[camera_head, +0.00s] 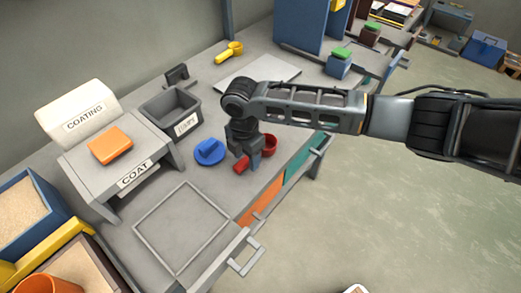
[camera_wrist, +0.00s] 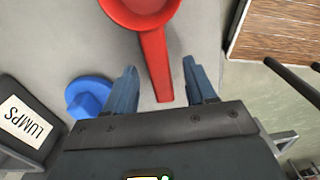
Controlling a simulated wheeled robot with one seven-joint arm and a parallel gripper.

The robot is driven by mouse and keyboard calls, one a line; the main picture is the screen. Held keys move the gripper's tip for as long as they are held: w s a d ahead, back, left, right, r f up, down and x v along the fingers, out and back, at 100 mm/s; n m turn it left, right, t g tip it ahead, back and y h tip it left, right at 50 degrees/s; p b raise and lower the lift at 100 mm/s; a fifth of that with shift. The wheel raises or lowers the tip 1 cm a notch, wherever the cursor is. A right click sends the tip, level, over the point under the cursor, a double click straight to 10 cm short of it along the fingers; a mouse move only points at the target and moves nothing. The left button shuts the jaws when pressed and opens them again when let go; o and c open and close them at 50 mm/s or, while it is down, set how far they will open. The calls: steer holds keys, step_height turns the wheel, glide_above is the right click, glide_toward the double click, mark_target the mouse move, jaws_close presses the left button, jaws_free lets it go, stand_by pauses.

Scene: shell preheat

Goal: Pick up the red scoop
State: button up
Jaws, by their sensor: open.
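The red scoop (camera_wrist: 154,45) lies on the grey bench top. Its round bowl is at the top of the wrist view and its handle runs down toward my gripper. In the head view the scoop (camera_head: 269,145) is partly hidden behind my gripper and wrist. My gripper (camera_wrist: 163,80) is open, with one blue finger on each side of the handle. Gaps show between the handle and both fingers. In the head view my gripper (camera_head: 252,160) points down at the scoop, close to the bench.
A blue round lidded piece (camera_head: 209,152) lies left of the scoop; it also shows in the wrist view (camera_wrist: 90,97). A grey bin labelled LUMPS (camera_wrist: 22,125) stands beyond it. A yellow scoop (camera_head: 229,52) lies farther back. A grey frame outline (camera_head: 181,227) marks free bench at the front.

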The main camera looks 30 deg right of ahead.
steer(key=shift+f, duration=0.9)
jaws_close()
